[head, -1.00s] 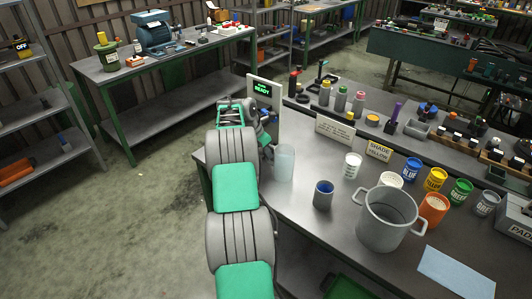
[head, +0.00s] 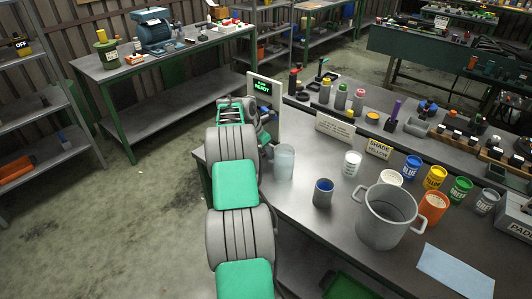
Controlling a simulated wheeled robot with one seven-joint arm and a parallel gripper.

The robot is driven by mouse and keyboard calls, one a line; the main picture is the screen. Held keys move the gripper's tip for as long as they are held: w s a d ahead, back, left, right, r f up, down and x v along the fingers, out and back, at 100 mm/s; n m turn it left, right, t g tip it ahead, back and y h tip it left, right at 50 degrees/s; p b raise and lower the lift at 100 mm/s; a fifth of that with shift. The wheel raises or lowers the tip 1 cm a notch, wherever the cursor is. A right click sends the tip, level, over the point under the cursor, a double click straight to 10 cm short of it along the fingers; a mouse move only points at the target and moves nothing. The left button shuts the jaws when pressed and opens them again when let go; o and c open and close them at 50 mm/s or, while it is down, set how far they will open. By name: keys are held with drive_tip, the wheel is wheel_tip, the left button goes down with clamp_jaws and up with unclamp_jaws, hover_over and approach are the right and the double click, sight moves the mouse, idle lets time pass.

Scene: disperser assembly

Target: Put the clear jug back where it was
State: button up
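The clear jug (head: 284,163) is a pale, translucent cylinder standing upright near the left end of the grey workbench (head: 335,228). My gripper (head: 266,146) is at the bench's left end, just left of the jug and partly hidden behind my own arm. I cannot tell whether its fingers touch the jug, or whether they are open or shut.
A grey cup with a blue inside (head: 323,193), a white cup (head: 352,164) and a large two-handled pot (head: 387,217) stand right of the jug. Labelled paint cans (head: 435,178) and a "SHADE YELLOW" sign (head: 378,149) are farther right. A screen reading "READY" (head: 263,88) stands behind.

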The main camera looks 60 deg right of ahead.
drive_tip(key=v, duration=1.2)
drive_tip(key=w+a+r+m+t, duration=0.1)
drive_tip(key=w+a+r+m, duration=0.15)
drive_tip(key=a, duration=0.75)
drive_tip(key=w+a+r+m+t, duration=0.2)
drive_tip(key=w+a+r, duration=0.15)
drive_tip(key=a, duration=0.65)
drive_tip(key=w+a+r+m+t, duration=0.15)
drive_tip(key=a+r, duration=0.25)
drive_tip(key=a, duration=0.6)
drive_tip(key=s+a+f+m+y, duration=0.1)
drive_tip(key=s+a, duration=0.3)
drive_tip(key=a, duration=0.4)
drive_tip(key=s+a+f+m+t+y, duration=0.1)
drive_tip(key=s+a+m, duration=0.3)
drive_tip(key=a, duration=0.4)
drive_tip(key=s+a+f+m+y, duration=0.2)
drive_tip(key=s+a+f, duration=0.1)
drive_tip(key=a, duration=0.6)
drive_tip(key=shift+s+f+m, duration=0.35)
drive_tip(key=shift+s+m, duration=0.05)
drive_tip(key=shift+s, duration=0.3)
drive_tip(key=shift+t, duration=0.25)
